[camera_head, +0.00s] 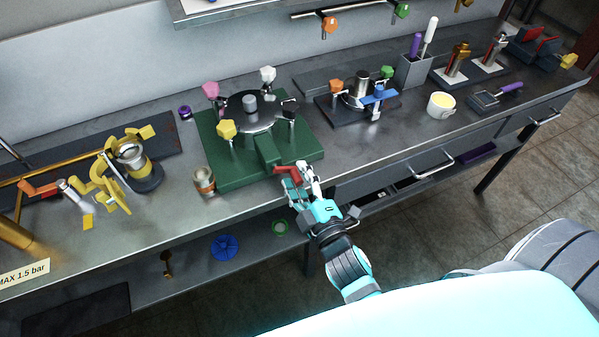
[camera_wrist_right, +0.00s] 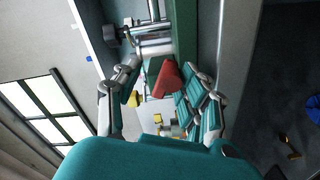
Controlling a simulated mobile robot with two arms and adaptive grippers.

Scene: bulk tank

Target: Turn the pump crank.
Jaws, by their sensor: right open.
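A red crank handle (camera_head: 284,170) sticks out at the front of a green pump base (camera_head: 225,182) near the table's front edge. My right gripper (camera_head: 304,180) is at the handle's right end, with its fingers open close around it. In the right wrist view, the red handle (camera_wrist_right: 165,80) lies between the two spread fingers of the right gripper (camera_wrist_right: 160,97). I cannot tell whether any finger touches it. My left gripper is not in view.
Pink, white, black and yellow knobs stand on the green base. A yellow clamp-like fixture (camera_head: 108,180) is farther left. A dark base with colored knobs (camera_head: 345,112) is to the right. A lower shelf holds a blue handwheel (camera_head: 224,247).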

